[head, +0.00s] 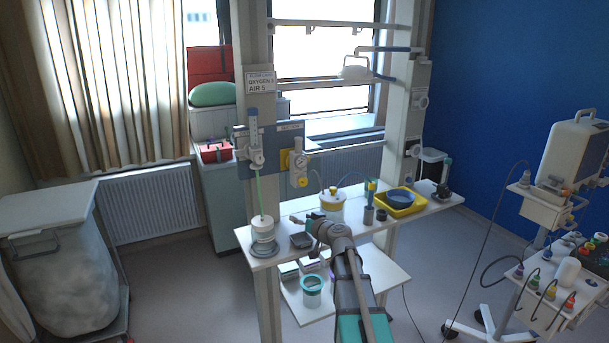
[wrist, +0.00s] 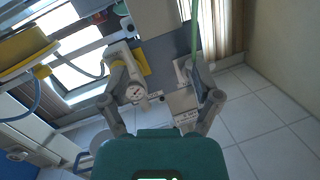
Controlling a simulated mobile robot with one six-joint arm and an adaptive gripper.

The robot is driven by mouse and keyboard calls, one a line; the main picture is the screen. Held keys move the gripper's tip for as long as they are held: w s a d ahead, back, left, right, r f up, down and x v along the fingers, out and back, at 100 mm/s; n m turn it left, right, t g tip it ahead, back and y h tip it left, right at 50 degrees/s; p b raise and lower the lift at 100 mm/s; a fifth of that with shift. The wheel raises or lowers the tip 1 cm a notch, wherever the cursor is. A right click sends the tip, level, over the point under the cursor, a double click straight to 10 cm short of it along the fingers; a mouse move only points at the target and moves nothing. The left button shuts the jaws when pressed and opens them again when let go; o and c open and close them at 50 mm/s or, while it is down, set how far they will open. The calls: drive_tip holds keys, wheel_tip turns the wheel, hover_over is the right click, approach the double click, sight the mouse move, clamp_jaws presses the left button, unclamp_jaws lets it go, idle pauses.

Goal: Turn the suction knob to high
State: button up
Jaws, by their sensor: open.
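The suction regulator (head: 300,162) hangs on the blue wall panel (head: 247,172), with a round gauge on its front and a yellow part at its lower end. Its gauge (wrist: 136,93) shows in the wrist view beside the left finger. I cannot clearly make out the knob's setting. My gripper (head: 316,222) is over the white shelf, below and slightly right of the regulator. In the wrist view my gripper (wrist: 160,82) has its two fingers wide apart with nothing held. I cannot tell whether the left finger touches the regulator.
A flowmeter (head: 255,142) with a green tube is left of the regulator. On the shelf (head: 340,237) stand a humidifier bottle (head: 263,230), a yellow-capped jar (head: 331,203) and a yellow tray (head: 419,206). A wheeled stand (head: 540,208) is at right.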

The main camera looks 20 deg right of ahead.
sight(304, 183)
drive_tip(key=d+r+m+t+h+p, duration=0.1)
drive_tip(key=d+r+m+h, duration=0.1)
drive_tip(key=d, duration=0.6)
wheel_tip(304, 183, up, 2)
drive_tip(key=shift+w+r+t+h, duration=0.25)
drive_tip(key=shift+w+t+h, duration=0.15)
drive_tip(key=shift+h, duration=0.2)
drive_tip(key=shift+w, duration=0.2)
drive_tip(key=w, duration=1.3)
drive_tip(key=shift+w+a, duration=0.25)
drive_tip(key=shift+a, duration=0.05)
clamp_jaws()
